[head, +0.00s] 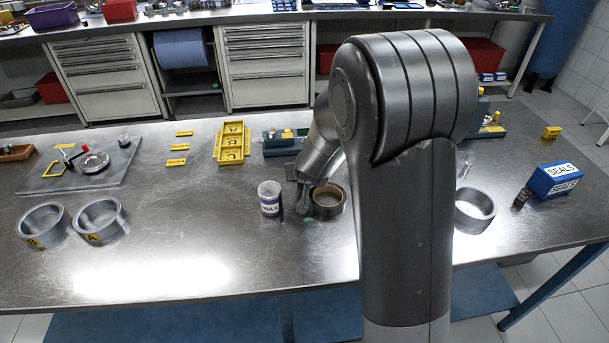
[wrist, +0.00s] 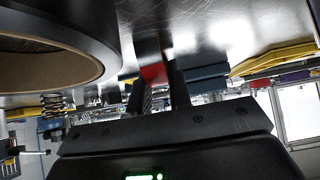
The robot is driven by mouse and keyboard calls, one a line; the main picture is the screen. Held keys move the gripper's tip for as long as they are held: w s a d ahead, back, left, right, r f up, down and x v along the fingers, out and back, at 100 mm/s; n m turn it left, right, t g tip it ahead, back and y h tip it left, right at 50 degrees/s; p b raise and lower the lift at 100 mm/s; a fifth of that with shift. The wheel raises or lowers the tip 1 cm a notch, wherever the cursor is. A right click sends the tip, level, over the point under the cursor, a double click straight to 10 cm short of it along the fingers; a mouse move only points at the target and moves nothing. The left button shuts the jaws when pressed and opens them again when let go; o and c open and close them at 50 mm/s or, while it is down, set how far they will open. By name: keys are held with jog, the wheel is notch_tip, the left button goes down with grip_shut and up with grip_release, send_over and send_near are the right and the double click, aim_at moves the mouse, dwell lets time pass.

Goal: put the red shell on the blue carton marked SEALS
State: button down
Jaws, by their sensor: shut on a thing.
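My gripper (head: 303,203) is low over the bench, between the WAX tin and a dark ring. In the wrist view my two fingers (wrist: 163,82) are close together with a small red piece, the red shell (wrist: 153,74), between them. Most of the shell is hidden by the fingers, and it cannot be made out in the head view. The blue carton marked SEALS (head: 563,181) stands at the right end of the bench, well apart from my gripper. Its top looks clear.
The WAX tin (head: 270,198) stands just left of my gripper. The dark ring (head: 328,203) is just right of it. A metal ring (head: 475,207) is partly behind my arm. A dark spring (head: 521,198) stands beside the carton. The front middle of the bench (head: 210,265) is clear.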

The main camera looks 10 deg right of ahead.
jog(key=shift+r, duration=0.15)
jog(key=shift+a+r, duration=0.15)
jog(key=shift+r, duration=4.65)
jog(key=shift+d, duration=0.2)
